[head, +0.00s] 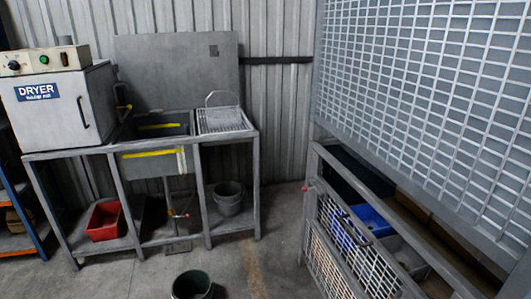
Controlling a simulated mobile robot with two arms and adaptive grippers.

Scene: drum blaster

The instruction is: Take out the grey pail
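A grey pail (229,205) stands upright on the lower shelf of the metal bench, under the wire-basket end at the right. Its open top faces up, and the shelf's front right leg stands to its right. A second pail, dark greenish (191,290), stands on the floor in front of the bench and is cut off by the bottom edge of the view. Neither of my grippers shows in the head view.
The bench (140,147) carries a dryer box (65,105), a sink and a wire rack (222,121). A red bin (104,221) sits on its lower shelf. A mesh cage (430,90) with a low gate (345,240) fills the right. Floor (265,265) between is clear.

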